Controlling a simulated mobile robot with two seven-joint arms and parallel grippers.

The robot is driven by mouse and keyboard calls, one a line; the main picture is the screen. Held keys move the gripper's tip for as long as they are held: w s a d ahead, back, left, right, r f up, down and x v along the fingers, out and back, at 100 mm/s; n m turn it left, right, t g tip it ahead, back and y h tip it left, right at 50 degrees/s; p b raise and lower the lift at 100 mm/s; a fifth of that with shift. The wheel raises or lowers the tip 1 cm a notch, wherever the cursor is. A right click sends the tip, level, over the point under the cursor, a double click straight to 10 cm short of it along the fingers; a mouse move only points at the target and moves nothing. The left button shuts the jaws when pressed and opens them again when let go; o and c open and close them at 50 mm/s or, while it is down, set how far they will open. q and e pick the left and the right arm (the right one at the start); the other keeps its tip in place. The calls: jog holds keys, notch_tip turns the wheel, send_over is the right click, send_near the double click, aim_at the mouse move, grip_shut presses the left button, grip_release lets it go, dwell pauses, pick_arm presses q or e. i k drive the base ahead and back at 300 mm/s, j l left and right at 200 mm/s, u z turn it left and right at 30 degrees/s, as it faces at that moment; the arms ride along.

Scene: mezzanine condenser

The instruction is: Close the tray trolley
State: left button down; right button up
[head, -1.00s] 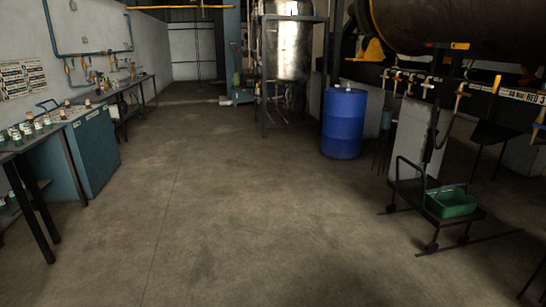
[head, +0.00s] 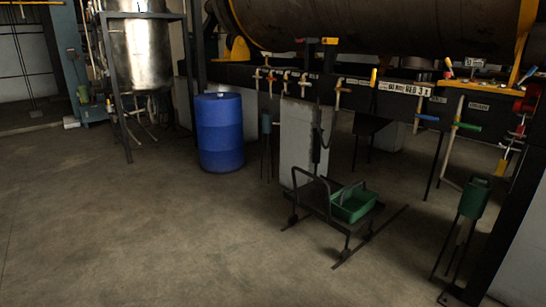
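The tray trolley (head: 316,199) is a low, dark-framed cart with a raised handle on its left side. It stands on the floor right of the middle in the head view. A green tray (head: 354,204) sits on it, with its open top showing and a dark bar above it. Dark rails lie on the floor by the trolley's wheels. I cannot tell from here how the tray sits in the frame. Neither of my grippers shows in the head view.
A blue drum (head: 220,133) stands left of the trolley. A steel tank (head: 139,55) on a frame is farther back. A large cylinder (head: 380,24) with valves and pipes spans the back right. A dark post (head: 500,220) stands at right. The floor (head: 150,230) at left and front is clear.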

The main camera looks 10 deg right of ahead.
aim_at(309, 197)
jog(key=i+l+z, duration=0.2)
jog(key=i+z, duration=0.15)
jog(key=i, duration=0.2)
jog(key=i+z, duration=0.3)
jog(key=i, duration=0.3)
jog(key=i+j+z, duration=0.1)
jog(key=i+z, duration=0.25)
jog(key=i, duration=0.2)
